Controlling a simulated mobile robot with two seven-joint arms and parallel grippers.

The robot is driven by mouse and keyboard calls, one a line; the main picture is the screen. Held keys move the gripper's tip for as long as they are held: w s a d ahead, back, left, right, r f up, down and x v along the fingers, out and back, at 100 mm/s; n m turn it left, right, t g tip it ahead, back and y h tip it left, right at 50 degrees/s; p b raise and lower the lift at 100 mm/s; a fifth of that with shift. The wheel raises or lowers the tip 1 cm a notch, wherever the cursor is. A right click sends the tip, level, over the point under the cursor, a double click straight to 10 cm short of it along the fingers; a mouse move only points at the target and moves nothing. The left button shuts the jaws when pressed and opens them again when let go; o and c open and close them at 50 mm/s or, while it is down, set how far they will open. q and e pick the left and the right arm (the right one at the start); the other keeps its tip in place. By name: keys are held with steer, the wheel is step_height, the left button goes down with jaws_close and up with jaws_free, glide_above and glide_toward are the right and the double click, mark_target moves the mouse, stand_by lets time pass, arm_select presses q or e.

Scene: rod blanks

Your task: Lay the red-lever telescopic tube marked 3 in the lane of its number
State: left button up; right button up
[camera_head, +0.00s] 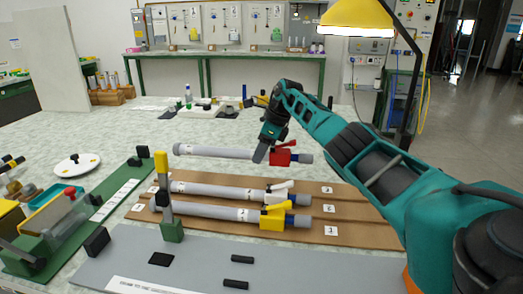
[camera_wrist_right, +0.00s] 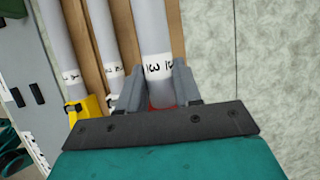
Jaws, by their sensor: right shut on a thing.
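The red-lever telescopic tube (camera_head: 215,152) is grey with a red clamp (camera_head: 283,154) and a dark end at the right. My right gripper (camera_head: 263,152) is shut around it beside the clamp. In the wrist view the tube (camera_wrist_right: 156,35) stands between the fingers (camera_wrist_right: 153,88), with a white band that reads like a sideways 3. It appears held above the far edge of the brown laned board (camera_head: 350,205). The white-lever tube (camera_head: 222,191) and the yellow-lever tube (camera_head: 215,211) lie in the board's lanes. The far number label (camera_head: 327,189) is too small to read surely. My left gripper is out of view.
A green fixture with an upright post (camera_head: 163,190) stands at the board's left end. A grey mat (camera_head: 200,265) with black blocks lies in front. A white disc (camera_head: 76,164) is at the left. A yellow lamp (camera_head: 357,18) hangs above. The table behind the tube is mostly clear.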

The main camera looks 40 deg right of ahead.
steer(key=shift+s, duration=0.1)
steer(key=shift+p, duration=0.35)
steer(key=b, duration=0.4)
glide_above(256, 184)
steer(key=s+d, duration=0.1)
step_height(256, 184, down, 6)
steer(key=shift+r, duration=0.1)
steer(key=shift+f+b, duration=0.35)
steer(key=shift+f, duration=0.1)
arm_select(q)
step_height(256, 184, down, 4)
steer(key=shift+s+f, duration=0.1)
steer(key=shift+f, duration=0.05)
arm_select(e)
steer(key=shift+f, duration=0.15)
arm_select(q)
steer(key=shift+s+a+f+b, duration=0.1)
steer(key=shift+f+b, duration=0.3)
steer(key=shift+b, duration=0.05)
arm_select(e)
steer(key=shift+f, duration=0.4)
steer(key=o, duration=0.9)
steer(key=shift+f, duration=0.1)
